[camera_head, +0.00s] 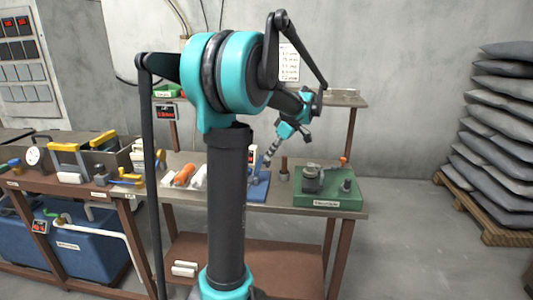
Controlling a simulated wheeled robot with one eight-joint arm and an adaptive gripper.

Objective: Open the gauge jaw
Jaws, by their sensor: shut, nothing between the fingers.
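A green block (328,196) with a pale label on its front stands at the right end of the workbench. A dark, grey-topped device (313,180) and a small dark post (347,186) sit on it. An orange knob (344,160) shows at its back. A blue stand (259,188) is left of the block. I cannot tell which of these carries the gauge jaw, or how the jaw stands. My gripper (268,160) points down and left over the blue stand, left of the green block. It is shut and empty. Whether it touches anything there is unclear.
The workbench (345,209) also holds orange and white items (185,175) at left and a small post on a base (284,170). A raised shelf (345,98) runs behind. My arm hides the bench's middle. Grey sacks (504,120) are stacked on a pallet (490,225) at right.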

